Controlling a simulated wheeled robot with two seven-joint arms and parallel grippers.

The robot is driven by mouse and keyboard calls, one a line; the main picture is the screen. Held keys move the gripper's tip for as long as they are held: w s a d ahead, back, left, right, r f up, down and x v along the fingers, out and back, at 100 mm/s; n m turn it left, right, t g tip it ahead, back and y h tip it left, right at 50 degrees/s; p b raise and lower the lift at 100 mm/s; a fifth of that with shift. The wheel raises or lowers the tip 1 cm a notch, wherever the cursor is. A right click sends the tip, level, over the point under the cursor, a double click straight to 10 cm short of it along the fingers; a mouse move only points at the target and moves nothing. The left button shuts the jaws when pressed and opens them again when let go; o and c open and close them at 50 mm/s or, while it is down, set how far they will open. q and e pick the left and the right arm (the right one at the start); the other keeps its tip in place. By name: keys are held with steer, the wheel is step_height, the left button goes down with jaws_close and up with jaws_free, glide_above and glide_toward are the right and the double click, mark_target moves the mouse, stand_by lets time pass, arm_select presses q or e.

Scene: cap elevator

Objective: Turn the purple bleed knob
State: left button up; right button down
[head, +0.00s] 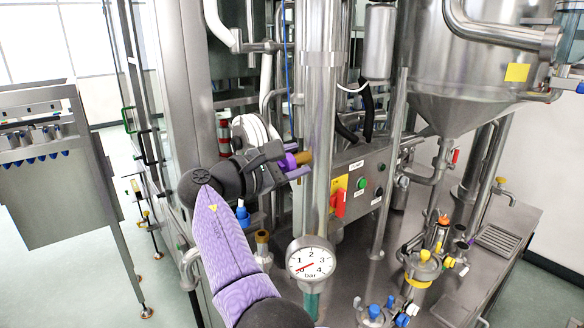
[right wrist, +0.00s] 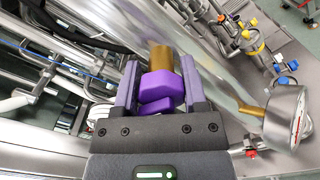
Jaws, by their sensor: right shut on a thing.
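The purple bleed knob (head: 289,161) sits on a brass fitting (head: 305,157) beside the tall steel column in the head view. In the right wrist view the knob (right wrist: 160,88) is a faceted purple piece between my two fingers, with the brass stem (right wrist: 160,57) beyond it. My right gripper (head: 287,163) reaches in from the lower middle and is shut on the knob; it also shows in the right wrist view (right wrist: 160,76). The fingers partly hide the knob in the head view. My left gripper is not in view.
A round pressure gauge (head: 310,262) stands below the gripper. The steel column (head: 319,110) is close on the right. A control box (head: 362,185) with a red switch is behind it. A steel cart (head: 48,180) stands at the left.

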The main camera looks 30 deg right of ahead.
steer(key=m+b, duration=0.1)
steer(key=m, duration=0.1)
steer(key=m+b, duration=0.2)
steer(key=m, duration=0.1)
steer(key=shift+f+m, duration=0.3)
steer(key=shift+f, duration=0.05)
steer(key=m+b, duration=0.3)
steer(key=m, duration=0.2)
steer(key=shift+f, duration=0.1)
steer(key=m+b, duration=0.2)
steer(key=m, duration=0.2)
steer(key=shift+s+m, duration=0.1)
steer(key=shift+m, duration=0.3)
steer(key=shift+m+b, duration=0.7)
steer(key=shift+m, duration=1.3)
steer(key=shift+r, duration=0.25)
steer(key=c, duration=0.5)
jaws_free()
steer(key=shift+c, duration=0.2)
steer(key=o, duration=0.4)
steer(key=shift+c, duration=0.2)
steer(key=shift+r, duration=0.1)
